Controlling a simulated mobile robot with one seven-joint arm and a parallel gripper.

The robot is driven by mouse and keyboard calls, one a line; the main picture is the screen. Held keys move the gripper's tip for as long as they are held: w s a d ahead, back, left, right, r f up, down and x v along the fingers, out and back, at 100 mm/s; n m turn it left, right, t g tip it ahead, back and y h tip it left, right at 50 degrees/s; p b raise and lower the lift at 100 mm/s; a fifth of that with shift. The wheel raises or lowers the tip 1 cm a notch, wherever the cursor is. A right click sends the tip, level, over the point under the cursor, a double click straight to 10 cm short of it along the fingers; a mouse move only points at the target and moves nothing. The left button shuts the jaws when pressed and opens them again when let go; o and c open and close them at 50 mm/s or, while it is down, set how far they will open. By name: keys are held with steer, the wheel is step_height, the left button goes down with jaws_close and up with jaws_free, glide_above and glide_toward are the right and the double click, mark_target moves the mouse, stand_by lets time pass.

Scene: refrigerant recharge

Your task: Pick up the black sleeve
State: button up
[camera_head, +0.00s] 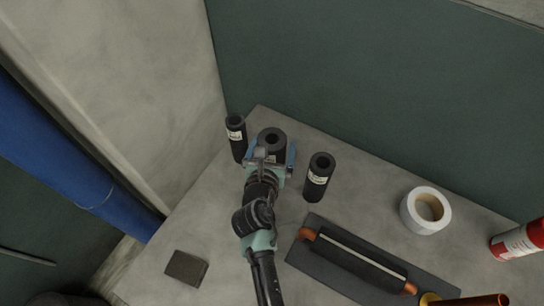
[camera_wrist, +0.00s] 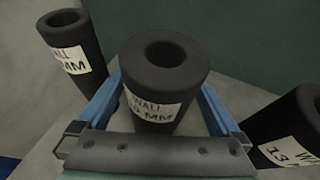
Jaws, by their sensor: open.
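Three upright black sleeves with white labels stand on the grey table; the task line does not say which one is meant. The middle sleeve (camera_head: 272,137) is the widest, and in the wrist view (camera_wrist: 163,72) it stands between the two blue fingers. My gripper (camera_head: 271,156) is open around this middle sleeve, with no clear sign of grip. The left sleeve (camera_head: 236,137) is narrower and stands just outside the left finger; it also shows in the wrist view (camera_wrist: 72,42). The right sleeve (camera_head: 319,178) stands outside the right finger, partly cut off in the wrist view (camera_wrist: 290,130).
A dark mat (camera_head: 303,254) with a copper pipe and black sleeve piece (camera_head: 355,266) lies at the front right. A white tape roll (camera_head: 425,210), a red canister (camera_head: 518,241) and a dark square block (camera_head: 186,267) are on the table (camera_head: 215,215). A green wall (camera_head: 380,90) rises behind.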

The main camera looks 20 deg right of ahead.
steer(key=shift+x, duration=0.8)
steer(key=c, duration=1.2)
steer(key=shift+c, duration=0.2)
steer(key=shift+r, duration=0.15)
